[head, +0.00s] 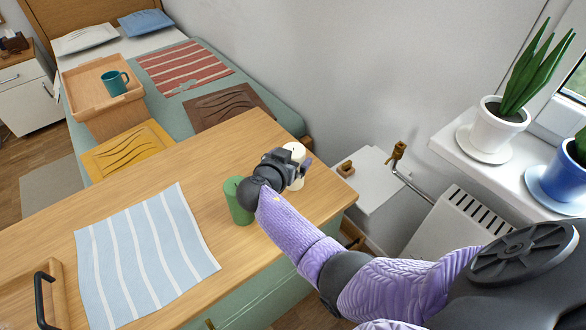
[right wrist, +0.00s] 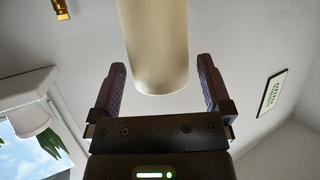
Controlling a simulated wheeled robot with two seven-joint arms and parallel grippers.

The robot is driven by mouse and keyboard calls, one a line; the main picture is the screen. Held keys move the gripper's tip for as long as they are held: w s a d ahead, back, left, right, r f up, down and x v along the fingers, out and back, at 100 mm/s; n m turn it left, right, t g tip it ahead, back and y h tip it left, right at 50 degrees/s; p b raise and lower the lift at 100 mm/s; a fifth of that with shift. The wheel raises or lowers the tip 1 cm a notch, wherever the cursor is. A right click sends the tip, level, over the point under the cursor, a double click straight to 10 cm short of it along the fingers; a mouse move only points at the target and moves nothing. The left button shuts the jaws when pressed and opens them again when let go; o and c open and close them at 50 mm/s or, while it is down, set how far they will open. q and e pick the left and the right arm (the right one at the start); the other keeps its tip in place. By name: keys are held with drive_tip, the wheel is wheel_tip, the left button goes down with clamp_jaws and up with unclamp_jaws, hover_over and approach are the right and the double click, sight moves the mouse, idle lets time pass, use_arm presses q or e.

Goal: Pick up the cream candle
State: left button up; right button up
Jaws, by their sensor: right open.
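The cream candle (head: 295,150) stands near the far right end of the wooden tabletop, partly hidden behind my right gripper in the head view. My right gripper (head: 297,165) is open at the candle. In the right wrist view, the pale candle (right wrist: 155,45) shows between the two spread fingers of the gripper (right wrist: 160,80), with a visible gap on each side. My left gripper is not in view.
A green candle (head: 238,202) stands close beside my right wrist. A striped blue cloth (head: 145,255) lies on the wooden tabletop (head: 245,135). A tray with a black handle (head: 40,298) is at the lower left. Potted plants (head: 495,128) stand on the sill at right.

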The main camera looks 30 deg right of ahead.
drive_tip(key=shift+w+d+f, duration=0.15)
drive_tip(key=shift+d, duration=0.05)
clamp_jaws()
idle(0.3)
